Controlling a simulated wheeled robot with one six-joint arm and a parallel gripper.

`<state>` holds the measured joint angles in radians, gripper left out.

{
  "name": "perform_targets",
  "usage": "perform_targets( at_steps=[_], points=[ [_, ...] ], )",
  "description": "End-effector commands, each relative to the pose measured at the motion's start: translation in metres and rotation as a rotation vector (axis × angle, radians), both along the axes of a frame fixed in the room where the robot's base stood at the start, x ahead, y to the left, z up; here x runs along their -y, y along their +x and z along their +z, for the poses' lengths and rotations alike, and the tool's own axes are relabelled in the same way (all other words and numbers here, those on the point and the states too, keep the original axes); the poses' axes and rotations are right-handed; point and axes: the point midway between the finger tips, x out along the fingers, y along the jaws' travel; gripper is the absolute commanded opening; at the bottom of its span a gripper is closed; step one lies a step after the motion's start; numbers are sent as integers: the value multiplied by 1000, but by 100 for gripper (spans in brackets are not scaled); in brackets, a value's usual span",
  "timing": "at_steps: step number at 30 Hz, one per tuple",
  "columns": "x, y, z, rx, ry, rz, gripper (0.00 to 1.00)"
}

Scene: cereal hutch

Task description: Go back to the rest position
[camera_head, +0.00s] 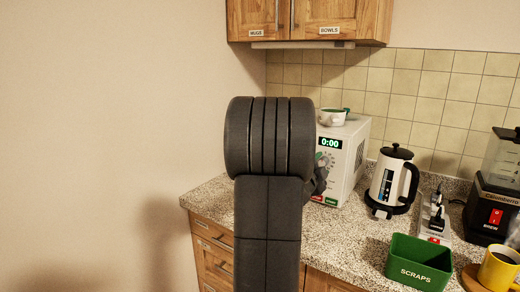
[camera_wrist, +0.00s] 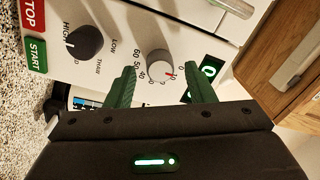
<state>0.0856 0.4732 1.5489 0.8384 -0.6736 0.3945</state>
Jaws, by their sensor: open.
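My gripper (camera_wrist: 162,85) shows in the wrist view as two green fingers, spread apart with nothing between them. They are in front of the white microwave's control panel. A timer dial (camera_wrist: 160,66) shows between the fingers, and a dark power knob (camera_wrist: 85,42) is up and to the left. I cannot tell whether a finger touches the panel. In the head view my dark arm rises through the middle and hides much of the microwave (camera_head: 353,160), whose display reads 0:00.
A bowl (camera_head: 333,120) sits on the microwave. To its right stand a white kettle (camera_head: 388,181), a power strip (camera_head: 436,226), a coffee maker (camera_head: 493,205), a green SCRAPS bin (camera_head: 420,262) and a yellow mug (camera_head: 499,269). Wall cabinets (camera_head: 325,18) hang above. The left side is bare wall.

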Motion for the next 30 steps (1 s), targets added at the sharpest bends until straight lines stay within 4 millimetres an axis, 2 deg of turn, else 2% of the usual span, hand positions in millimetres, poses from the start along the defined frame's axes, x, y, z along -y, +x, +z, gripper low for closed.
perform_targets(
  at_steps=[21, 30],
  points=[
    [-1, 0, -2, 391, 579, 0, 49],
    [-1, 1, -2, 496, 734, 1, 49]
  ],
)
